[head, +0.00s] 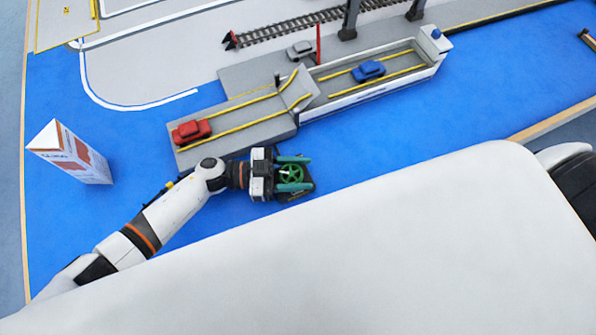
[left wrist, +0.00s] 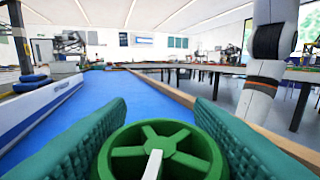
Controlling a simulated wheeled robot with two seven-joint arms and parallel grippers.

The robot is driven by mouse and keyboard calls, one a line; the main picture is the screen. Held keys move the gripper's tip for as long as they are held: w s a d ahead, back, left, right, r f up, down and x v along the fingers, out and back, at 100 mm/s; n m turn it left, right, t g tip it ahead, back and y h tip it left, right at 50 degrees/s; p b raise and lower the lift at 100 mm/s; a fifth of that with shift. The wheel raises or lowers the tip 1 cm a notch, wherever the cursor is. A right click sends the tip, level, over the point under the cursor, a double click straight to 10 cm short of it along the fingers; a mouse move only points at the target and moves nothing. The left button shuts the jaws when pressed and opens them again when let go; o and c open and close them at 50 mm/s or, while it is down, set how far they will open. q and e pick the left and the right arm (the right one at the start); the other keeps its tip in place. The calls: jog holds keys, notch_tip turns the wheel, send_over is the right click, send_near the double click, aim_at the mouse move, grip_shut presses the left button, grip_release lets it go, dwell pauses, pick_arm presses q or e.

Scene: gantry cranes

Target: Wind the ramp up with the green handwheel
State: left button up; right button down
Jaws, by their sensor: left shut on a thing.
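The green handwheel (head: 291,174) sits on a dark base at the front edge of the quay. My left gripper (head: 306,173) is shut on it, with one teal finger on each side of the rim. In the left wrist view the handwheel (left wrist: 190,161) fills the bottom centre between the two finger pads, with a pale pointer over its hub. The ramp (head: 297,90) is a grey flap with yellow lines at the quay's right end; it tilts upward toward the ferry (head: 375,90). My right gripper is in neither view.
A red car (head: 191,130) stands on the quay lane (head: 240,122) left of the ramp. A blue car (head: 368,70) is on the ferry deck. A white and orange box (head: 75,155) stands at the left.

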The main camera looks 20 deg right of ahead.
aim_at(299, 174)
pick_arm(q)
jog(key=shift+m+g, duration=0.3)
jog(key=shift+g, duration=0.1)
jog(key=o, duration=1)
jog(key=shift+r, duration=0.1)
notch_tip(299, 174, up, 10)
jog(key=shift+f, duration=0.1)
